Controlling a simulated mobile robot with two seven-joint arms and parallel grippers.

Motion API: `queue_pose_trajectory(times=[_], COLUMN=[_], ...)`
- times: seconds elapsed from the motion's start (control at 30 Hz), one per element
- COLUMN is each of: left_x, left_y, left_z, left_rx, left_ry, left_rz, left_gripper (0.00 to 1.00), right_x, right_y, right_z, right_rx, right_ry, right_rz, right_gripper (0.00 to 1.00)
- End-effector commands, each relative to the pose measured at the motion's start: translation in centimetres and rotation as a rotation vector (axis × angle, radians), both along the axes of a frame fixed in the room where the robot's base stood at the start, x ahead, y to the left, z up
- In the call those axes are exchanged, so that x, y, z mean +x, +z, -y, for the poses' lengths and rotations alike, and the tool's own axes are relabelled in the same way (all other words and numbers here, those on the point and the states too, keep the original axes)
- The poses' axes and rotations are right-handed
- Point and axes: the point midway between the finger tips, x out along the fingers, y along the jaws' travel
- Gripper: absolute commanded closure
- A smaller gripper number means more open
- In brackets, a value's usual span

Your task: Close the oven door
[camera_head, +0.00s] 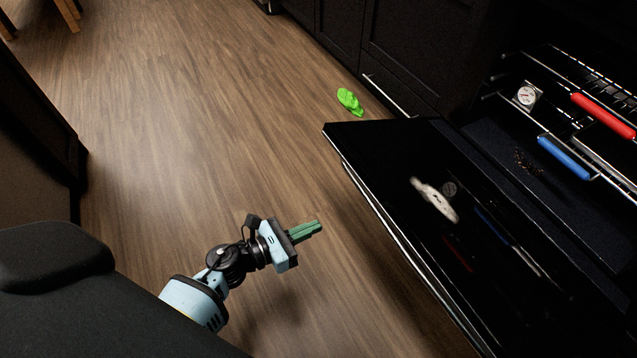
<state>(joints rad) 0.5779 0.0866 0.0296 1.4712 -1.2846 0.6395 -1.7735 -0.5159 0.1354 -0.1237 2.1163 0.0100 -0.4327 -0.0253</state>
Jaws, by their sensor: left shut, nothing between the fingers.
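The oven door (400,160) is black and glossy and hangs open at the right, lowered toward me, with a pale metal edge along its left side. The oven cavity behind it shows wire racks (555,135). My left gripper (318,228) has green fingers and is shut and empty. It is above the wooden floor, to the left of the door's outer edge and apart from it. My right gripper is not in view.
A bright green crumpled item (349,101) lies on the floor beyond the door. A white object (434,200) shows on the door's surface. Red (603,116) and blue (564,158) bars are on the racks. Dark cabinets (400,50) line the back. Wooden floor is clear left of the door.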

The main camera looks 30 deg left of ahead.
Motion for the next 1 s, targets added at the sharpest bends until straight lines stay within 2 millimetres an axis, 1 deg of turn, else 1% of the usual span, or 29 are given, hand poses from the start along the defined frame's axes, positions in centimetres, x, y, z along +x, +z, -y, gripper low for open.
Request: queue_pose_trajectory(times=[0.03, 0.13, 0.33, 0.47, 0.57, 0.97, 1.0], left_x=[0.6, 1.1, 1.2, 2.0, 3.2, 9.1, 9.5], left_y=[0.5, 0.7, 0.7, 0.6, 0.4, -0.5, 0.0], left_z=[0.2, 0.5, 0.6, 1.1, 2.0, 6.3, 6.6], left_rx=[0.039, 0.086, 0.093, 0.091, 0.089, 0.087, 0.088], left_ry=[-0.022, -0.049, -0.052, -0.051, -0.05, -0.05, -0.049], left_rz=[0.03, 0.06, 0.064, 0.064, 0.065, 0.061, 0.063], left_gripper=[1.0, 1.0, 1.0, 1.0, 1.0, 1.0, 1.0], right_x=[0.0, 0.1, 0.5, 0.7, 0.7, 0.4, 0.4], right_y=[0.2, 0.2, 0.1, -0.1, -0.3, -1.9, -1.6], right_z=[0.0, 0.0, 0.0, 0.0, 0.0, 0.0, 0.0], right_rx=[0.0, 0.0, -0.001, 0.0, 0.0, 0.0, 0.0], right_ry=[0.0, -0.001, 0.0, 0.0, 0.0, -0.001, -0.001], right_rz=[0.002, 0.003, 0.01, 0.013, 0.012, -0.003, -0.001], right_gripper=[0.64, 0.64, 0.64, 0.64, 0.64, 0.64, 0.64])
